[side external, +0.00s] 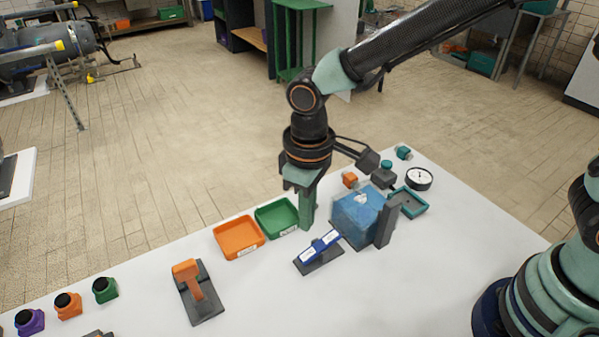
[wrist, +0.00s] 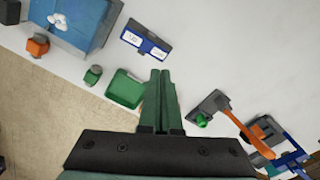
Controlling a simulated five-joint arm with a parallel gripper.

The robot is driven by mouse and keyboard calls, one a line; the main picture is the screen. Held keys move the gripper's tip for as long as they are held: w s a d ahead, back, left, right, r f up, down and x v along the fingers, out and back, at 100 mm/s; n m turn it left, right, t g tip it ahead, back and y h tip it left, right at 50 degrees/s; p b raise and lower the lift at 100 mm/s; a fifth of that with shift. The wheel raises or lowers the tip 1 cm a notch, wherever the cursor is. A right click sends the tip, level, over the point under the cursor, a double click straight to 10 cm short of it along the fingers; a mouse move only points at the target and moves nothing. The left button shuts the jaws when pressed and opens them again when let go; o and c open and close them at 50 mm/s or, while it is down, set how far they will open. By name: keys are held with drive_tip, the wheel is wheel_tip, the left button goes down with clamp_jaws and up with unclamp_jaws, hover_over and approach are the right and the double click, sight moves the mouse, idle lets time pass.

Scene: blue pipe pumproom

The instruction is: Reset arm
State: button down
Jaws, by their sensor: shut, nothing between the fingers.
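My gripper (side external: 307,222) points down over the white table, with its green fingers shut together and empty. In the side view it is beside the green tray (side external: 288,231) and left of the blue box (side external: 358,216). The wrist view shows the two fingers (wrist: 160,76) side by side with nothing held. Whether the fingertips touch the table cannot be told. My arm reaches in from the upper right, bent downward at the wrist.
A blue rocker switch (side external: 319,248) and a dark upright block (side external: 386,227) stand close by. An orange tray (side external: 238,253), an orange lever (side external: 186,272) and several buttons lie leftward. A teal tray (side external: 418,209) and gauge (side external: 419,178) are rightward. The table's front middle is clear.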

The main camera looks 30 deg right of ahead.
drive_tip(key=shift+d+r, duration=0.1)
drive_tip(key=shift+r, duration=0.15)
drive_tip(key=s+d+r+m+t, duration=0.2)
drive_tip(key=d+r, duration=0.4)
drive_tip(key=d, duration=0.5)
drive_tip(key=s+d+r+m+t, duration=0.2)
drive_tip(key=d+r, duration=0.5)
drive_tip(key=d, duration=0.4)
drive_tip(key=shift+d+m+t, duration=0.25)
drive_tip(key=shift+m+t, duration=0.55)
drive_tip(key=shift+m, duration=0.2)
